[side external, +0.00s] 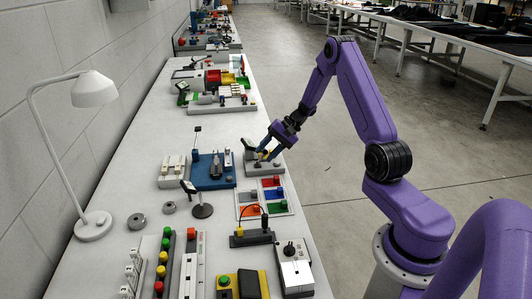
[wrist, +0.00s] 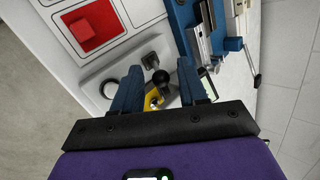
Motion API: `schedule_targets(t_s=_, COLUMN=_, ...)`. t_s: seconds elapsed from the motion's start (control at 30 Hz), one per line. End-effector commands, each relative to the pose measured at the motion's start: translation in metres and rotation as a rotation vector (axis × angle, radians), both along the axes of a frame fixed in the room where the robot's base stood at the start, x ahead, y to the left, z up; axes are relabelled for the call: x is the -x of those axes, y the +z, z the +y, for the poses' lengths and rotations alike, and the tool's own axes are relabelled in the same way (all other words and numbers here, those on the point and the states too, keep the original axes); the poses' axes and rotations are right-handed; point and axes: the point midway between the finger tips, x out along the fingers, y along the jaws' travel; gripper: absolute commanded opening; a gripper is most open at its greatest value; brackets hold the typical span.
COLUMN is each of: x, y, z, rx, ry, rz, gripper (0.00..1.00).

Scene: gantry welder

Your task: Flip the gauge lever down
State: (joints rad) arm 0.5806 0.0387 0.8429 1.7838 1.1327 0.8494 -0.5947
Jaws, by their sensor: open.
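The gauge unit is a light grey base (side external: 265,168) near the table's right edge, under my gripper (side external: 270,150). A small dark-framed panel (side external: 248,143) stands at its back left. In the wrist view, the lever's round black knob (wrist: 161,77) shows between the two blue fingers of my gripper (wrist: 160,67), with gaps on both sides. A yellow part (wrist: 153,99) lies just below the knob, partly hidden by the fingers. The base (wrist: 92,84) also carries a round dark button (wrist: 110,89). My gripper is open and holds nothing. The lever's tilt cannot be told clearly.
A blue fixture (side external: 213,171) stands to the left of the gauge unit. A tray with coloured compartments (side external: 263,198) lies in front. Open floor lies right of the table.

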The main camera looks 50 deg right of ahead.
Motion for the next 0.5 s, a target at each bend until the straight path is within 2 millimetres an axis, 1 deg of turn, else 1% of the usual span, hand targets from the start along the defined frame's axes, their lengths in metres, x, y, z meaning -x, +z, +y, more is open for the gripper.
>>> schedule_targets(t_s=0.17, x=0.013, y=0.023, z=-0.018, rx=0.003, ry=-0.006, rz=-0.004, gripper=0.42)
schedule_targets(t_s=0.5, x=0.044, y=0.076, z=-0.055, rx=0.003, ry=-0.004, rz=-0.004, gripper=0.42)
